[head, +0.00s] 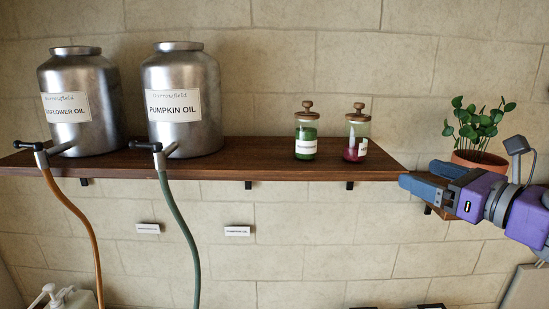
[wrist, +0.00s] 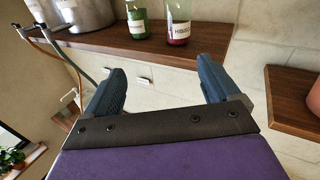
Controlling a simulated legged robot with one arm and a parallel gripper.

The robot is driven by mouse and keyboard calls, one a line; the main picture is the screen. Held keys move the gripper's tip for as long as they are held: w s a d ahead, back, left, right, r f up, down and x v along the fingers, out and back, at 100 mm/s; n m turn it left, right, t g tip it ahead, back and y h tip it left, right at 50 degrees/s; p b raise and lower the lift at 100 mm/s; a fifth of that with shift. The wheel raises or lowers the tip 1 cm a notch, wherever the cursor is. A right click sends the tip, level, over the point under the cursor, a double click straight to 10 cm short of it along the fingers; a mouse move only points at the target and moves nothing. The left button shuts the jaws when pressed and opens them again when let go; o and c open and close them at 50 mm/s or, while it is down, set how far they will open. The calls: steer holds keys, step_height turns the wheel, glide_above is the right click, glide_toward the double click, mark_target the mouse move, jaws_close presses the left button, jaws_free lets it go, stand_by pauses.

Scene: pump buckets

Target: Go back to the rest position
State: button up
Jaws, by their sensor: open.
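My gripper (head: 422,183) is at the right in the head view, in front of the shelf's right end, pointing left. In the wrist view its two blue fingers (wrist: 160,88) are spread apart with nothing between them. Beyond the fingers the wrist view shows the wooden shelf (wrist: 185,47) and the jars on it.
The shelf (head: 260,158) holds a sunflower oil tank (head: 80,90), a pumpkin oil tank (head: 183,85), a green jar (head: 306,135) and a red jar (head: 356,138). An orange hose (head: 85,225) and a green hose (head: 181,230) hang down. A potted plant (head: 478,130) stands behind my arm.

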steer(key=s+a+f+n+g+b, duration=0.3)
steer(key=a+f+n+g+b, duration=0.4)
steer(key=a+f+n, duration=0.7)
steer(key=s+a+f+n+g+h+b, duration=0.15)
steer(key=s+a+f, duration=0.25)
steer(key=f, duration=0.6)
steer(key=s+a+f+n+g+b, duration=0.3)
steer(key=s+f, duration=0.1)
steer(key=f, duration=0.6)
steer(key=s+d+f+n+g+h+b, duration=0.2)
steer(key=s+d+f+n+h+b, duration=0.1)
steer(key=s+f, duration=0.6)
steer(key=s+d+f+n+g+h+b, duration=0.3)
steer(key=s+d+f+n+h+b, duration=0.1)
steer(key=f, duration=0.7)
steer(key=s+d+n+b, duration=0.1)
steer(key=s+n+b, duration=0.1)
steer(key=s+n, duration=0.1)
steer(key=shift+s+d+f+n+g, duration=0.3)
steer(key=shift+s+f+n+g, duration=0.1)
steer(key=shift+s, duration=0.45)
steer(key=shift+a, duration=0.2)
